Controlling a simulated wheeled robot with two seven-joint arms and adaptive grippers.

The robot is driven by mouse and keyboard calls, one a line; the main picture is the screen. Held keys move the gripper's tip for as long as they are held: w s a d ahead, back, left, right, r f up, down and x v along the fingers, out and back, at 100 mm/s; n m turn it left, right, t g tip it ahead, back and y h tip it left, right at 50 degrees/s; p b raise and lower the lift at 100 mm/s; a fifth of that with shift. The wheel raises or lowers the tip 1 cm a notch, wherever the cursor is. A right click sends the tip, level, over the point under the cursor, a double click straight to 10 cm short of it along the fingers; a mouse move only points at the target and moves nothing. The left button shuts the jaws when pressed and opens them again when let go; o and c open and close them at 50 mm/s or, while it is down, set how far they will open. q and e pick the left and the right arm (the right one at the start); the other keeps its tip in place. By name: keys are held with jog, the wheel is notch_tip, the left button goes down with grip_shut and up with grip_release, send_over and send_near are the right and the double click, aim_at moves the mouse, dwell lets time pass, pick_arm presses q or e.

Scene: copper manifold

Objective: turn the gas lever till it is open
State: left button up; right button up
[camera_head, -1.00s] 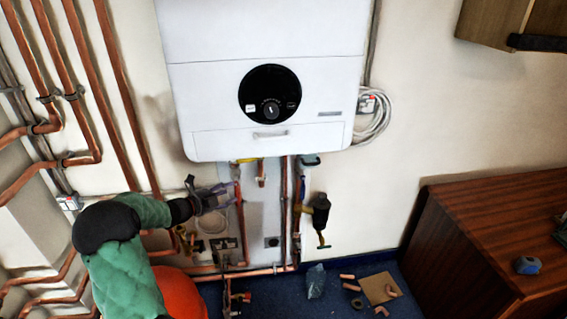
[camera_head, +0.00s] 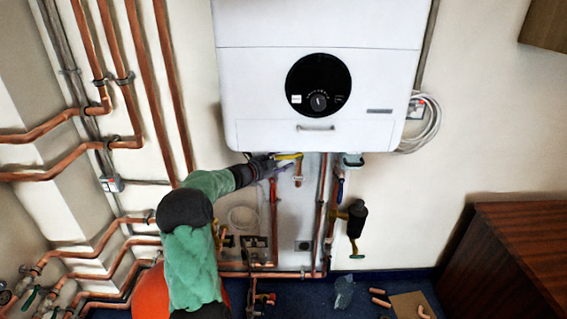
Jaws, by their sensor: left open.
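The gas lever (camera_head: 289,156) is a small yellow handle just under the boiler's lower edge, above a copper pipe. It lies roughly level. My left gripper (camera_head: 280,167) is at the lever, just below and to the left of it. Its jaws are open and not closed on anything. The fingers are small and partly blend with the pipes, so I cannot tell whether they touch the lever. My left arm, in a green sleeve, reaches up from the bottom. My right gripper is out of view.
The white boiler (camera_head: 318,110) hangs right above the lever. Copper pipes (camera_head: 273,215) run down close by, and a dark valve body (camera_head: 357,217) is to the right. A brown wooden cabinet (camera_head: 520,255) stands at the right. Pipe pieces lie on the blue floor.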

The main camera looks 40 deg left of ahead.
pick_arm(q)
jog(key=shift+w, duration=0.35)
grip_shut()
